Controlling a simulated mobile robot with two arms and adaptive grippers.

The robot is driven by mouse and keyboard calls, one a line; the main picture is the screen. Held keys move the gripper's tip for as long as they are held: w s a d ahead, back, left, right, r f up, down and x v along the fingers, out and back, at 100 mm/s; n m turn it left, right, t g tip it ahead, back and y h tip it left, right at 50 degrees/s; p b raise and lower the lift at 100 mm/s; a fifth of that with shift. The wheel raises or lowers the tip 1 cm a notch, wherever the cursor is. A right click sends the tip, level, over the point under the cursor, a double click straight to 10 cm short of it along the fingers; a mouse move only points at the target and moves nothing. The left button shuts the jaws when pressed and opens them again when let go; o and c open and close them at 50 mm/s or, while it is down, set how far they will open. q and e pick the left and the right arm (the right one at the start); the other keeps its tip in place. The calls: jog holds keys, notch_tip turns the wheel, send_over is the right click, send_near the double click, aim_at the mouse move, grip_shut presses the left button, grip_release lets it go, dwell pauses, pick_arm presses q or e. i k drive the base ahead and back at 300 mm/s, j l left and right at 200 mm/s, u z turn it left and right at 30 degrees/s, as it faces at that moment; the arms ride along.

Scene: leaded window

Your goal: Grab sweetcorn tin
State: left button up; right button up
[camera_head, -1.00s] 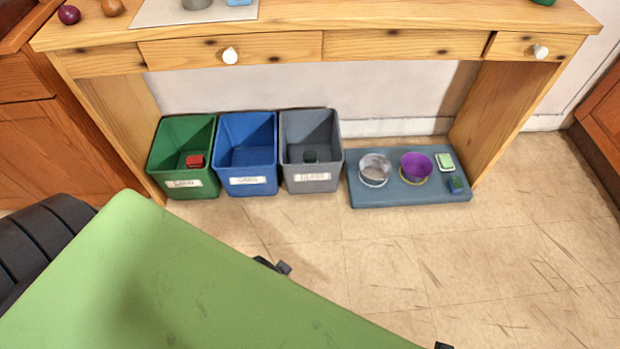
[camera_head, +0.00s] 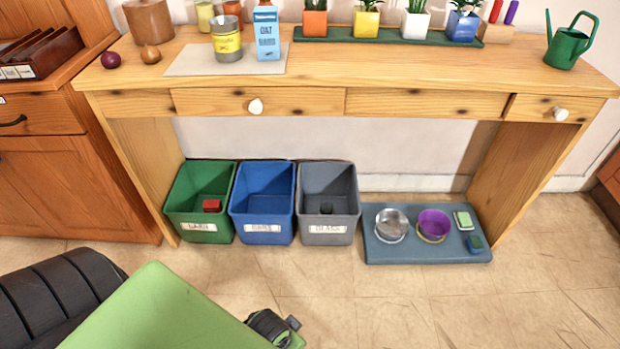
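A silver tin with a yellow label (camera_head: 227,40) stands upright on a pale mat (camera_head: 195,66) at the left part of the wooden table. The print on its label is too small to read surely; it looks like the sweetcorn tin. A blue and white oat carton (camera_head: 266,34) stands close to its right. An orange-brown jar (camera_head: 233,12) and a yellow jar (camera_head: 205,15) stand behind it. Neither of my grippers can be made out; only parts of my own body show at the lower left, far from the tin.
The wooden table (camera_head: 400,68) has drawers, with potted plants on a green tray (camera_head: 330,38) and a watering can (camera_head: 571,42) at right. A red onion (camera_head: 110,60) and brown onion (camera_head: 151,57) lie left. Bins and a bowl mat (camera_head: 410,254) are below. Floor in front is clear.

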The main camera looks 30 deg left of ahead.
aim_at(226, 34)
jog(key=u, duration=1.45)
